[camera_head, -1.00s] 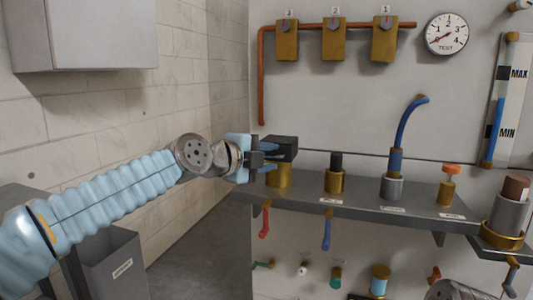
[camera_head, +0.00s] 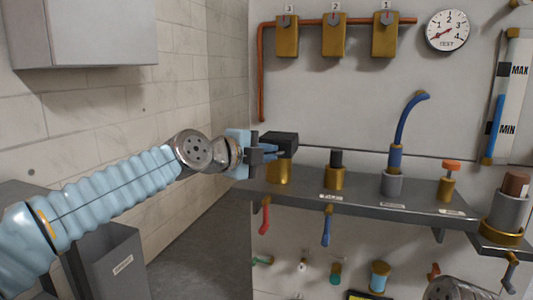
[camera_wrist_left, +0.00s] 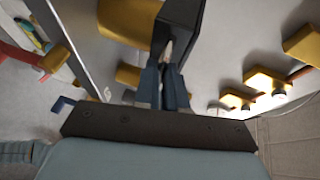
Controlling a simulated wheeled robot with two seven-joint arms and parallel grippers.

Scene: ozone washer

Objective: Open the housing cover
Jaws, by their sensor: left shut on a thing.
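The housing is a gold cylinder (camera_head: 283,175) at the left end of the grey shelf, topped by a black block-shaped cover (camera_head: 281,141). The cover sits on the housing and looks closed. My left gripper (camera_head: 278,153) is at the cover's left front side. Its fingers are close together, shut on part of the cover. In the left wrist view the fingertips (camera_wrist_left: 170,72) meet at the edge of the black cover (camera_wrist_left: 181,25); the exact contact is partly hidden.
The shelf (camera_head: 360,204) also carries a black-capped gold fitting (camera_head: 335,172), a blue hose (camera_head: 403,120) in a grey socket, and an orange-topped valve (camera_head: 449,180). Red and blue handles (camera_head: 326,230) hang below. A grey bin (camera_head: 110,262) stands lower left.

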